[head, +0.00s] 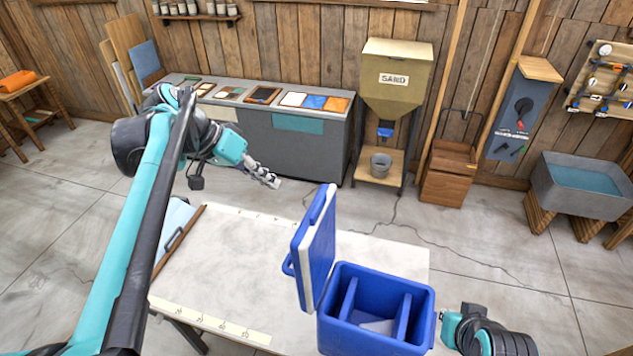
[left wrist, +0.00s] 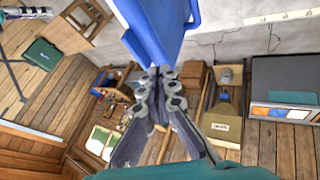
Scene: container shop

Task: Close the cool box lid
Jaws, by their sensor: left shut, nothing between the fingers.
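The blue cool box (head: 340,335) stands on the white table at its front right edge, with inner dividers showing. Its blue lid (head: 318,250) is open and stands nearly upright at the box's left side, its white rim towards the opening. My left gripper (head: 274,183) is shut and empty, in the air to the left of the lid and above the table's far side. In the left wrist view the shut fingers (left wrist: 161,74) point at the blue lid (left wrist: 155,30). My right gripper (head: 444,316) is beside the box's right side; its fingers are too small and partly hidden to read.
The white table (head: 220,270) has bare room left of the lid. A clipboard-like board with a brown edge (head: 180,240) lies at its left. A grey counter (head: 290,135), a sand hopper (head: 395,80) and a grey basin (head: 580,185) stand behind.

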